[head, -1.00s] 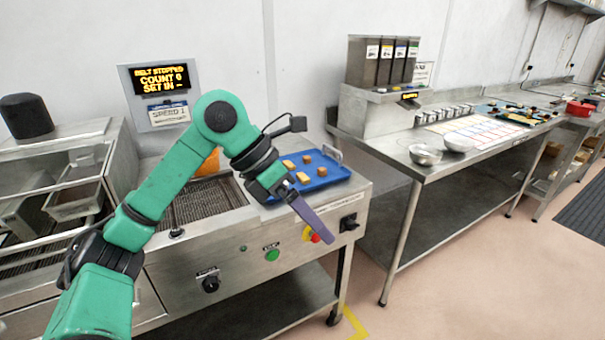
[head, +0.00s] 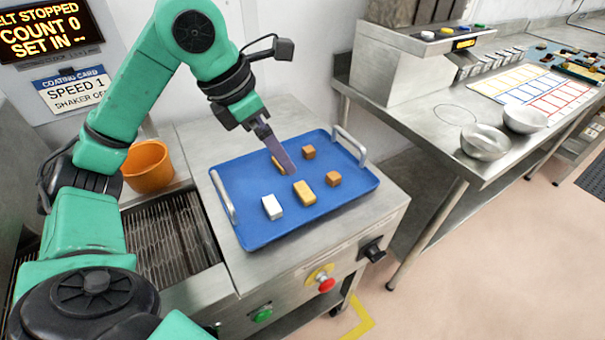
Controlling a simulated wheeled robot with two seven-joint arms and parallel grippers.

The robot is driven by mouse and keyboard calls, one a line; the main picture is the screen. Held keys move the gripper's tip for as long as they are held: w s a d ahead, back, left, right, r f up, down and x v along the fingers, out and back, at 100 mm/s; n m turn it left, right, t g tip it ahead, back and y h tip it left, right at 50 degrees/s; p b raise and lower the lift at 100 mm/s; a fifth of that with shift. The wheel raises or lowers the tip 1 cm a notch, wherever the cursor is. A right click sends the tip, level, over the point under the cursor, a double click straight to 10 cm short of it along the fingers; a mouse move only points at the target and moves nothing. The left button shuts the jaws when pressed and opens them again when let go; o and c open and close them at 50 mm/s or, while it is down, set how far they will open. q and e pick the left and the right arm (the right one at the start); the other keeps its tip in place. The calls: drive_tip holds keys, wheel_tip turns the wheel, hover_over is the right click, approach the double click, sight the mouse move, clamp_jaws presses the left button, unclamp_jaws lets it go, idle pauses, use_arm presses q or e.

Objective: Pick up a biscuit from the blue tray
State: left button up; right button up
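The blue tray (head: 258,232) lies on the steel machine top, with a metal handle at each end. On it are a white block (head: 272,207), a golden block (head: 304,193), a brown cube (head: 333,179), a second brown cube (head: 309,152) and another golden piece (head: 277,168), partly hidden by my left gripper. Which of these are biscuits is not labelled. My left gripper (head: 290,171) points down over the tray's middle, its tip just behind the front golden block in the picture. I see its fingers edge-on, so their opening is unclear. My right gripper is out of view.
An orange bucket (head: 147,166) stands left of the tray behind a wire-mesh belt (head: 165,245). A red stop button (head: 326,285) and a black knob (head: 373,251) are on the machine front. A bench with two metal bowls (head: 485,142) stands right, across a gap.

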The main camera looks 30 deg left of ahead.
use_arm(q)
approach(303, 191)
drive_tip(key=shift+s+d+f, duration=0.1)
drive_tip(key=shift+d+f, duration=0.5)
drive_tip(key=shift+f, duration=0.15)
drive_tip(key=x, duration=0.6)
drive_tip(key=shift+w+a+f+p, duration=0.1)
drive_tip(key=shift+w+a+p, duration=0.2)
drive_tip(key=shift+w+f, duration=0.15)
drive_tip(key=shift+f, duration=0.05)
drive_tip(key=c, duration=1.3)
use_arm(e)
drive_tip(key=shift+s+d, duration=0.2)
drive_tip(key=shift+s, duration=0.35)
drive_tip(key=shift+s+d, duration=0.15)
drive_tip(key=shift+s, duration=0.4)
